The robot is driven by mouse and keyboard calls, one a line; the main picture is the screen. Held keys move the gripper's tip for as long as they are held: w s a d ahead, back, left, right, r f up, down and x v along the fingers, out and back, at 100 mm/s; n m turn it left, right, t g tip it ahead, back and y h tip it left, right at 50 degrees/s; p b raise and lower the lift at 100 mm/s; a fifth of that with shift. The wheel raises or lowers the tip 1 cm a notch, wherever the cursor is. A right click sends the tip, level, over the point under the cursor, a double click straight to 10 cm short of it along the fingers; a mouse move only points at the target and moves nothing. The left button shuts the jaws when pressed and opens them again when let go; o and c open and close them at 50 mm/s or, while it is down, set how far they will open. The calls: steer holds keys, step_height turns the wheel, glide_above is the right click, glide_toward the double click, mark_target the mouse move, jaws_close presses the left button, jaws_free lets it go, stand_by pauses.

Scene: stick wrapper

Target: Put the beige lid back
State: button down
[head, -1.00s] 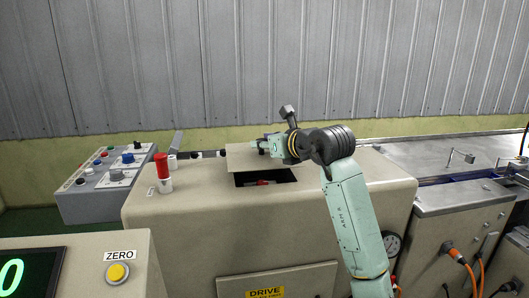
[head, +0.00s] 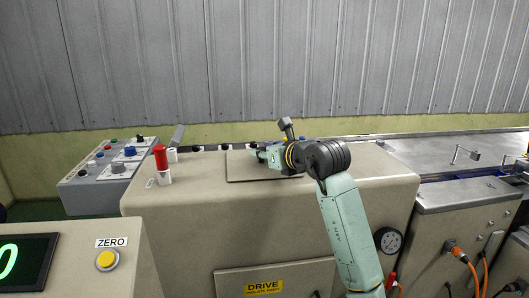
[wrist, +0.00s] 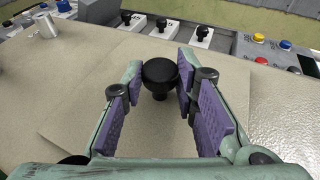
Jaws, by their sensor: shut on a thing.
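The beige lid (head: 238,168) lies over the opening in the top of the beige machine housing (head: 200,205), and no dark gap shows around it in the head view. In the wrist view the lid (wrist: 160,135) is a flat plate with a black round knob (wrist: 160,74) standing up from it. My gripper (head: 262,155) is at the knob, reaching in from the right. In the wrist view its purple-padded fingers are on either side of the knob and shut on it. Whether the lid is fully seated cannot be told.
A red-topped white post (head: 162,165) stands on the housing left of the lid. A grey control box (head: 115,175) with several knobs is further left. A row of black knobs on white plates (wrist: 165,25) runs behind the lid. A metal table (head: 430,150) is at right.

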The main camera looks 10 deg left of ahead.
steer(key=c, duration=1.3)
jaws_free()
steer(key=shift+r+p, duration=0.3)
steer(key=shift+p, duration=0.05)
steer(key=v, duration=0.8)
steer(key=b+v, duration=0.1)
steer(key=v, duration=0.3)
steer(key=shift+r, duration=0.35)
steer(key=shift+s+d, duration=0.1)
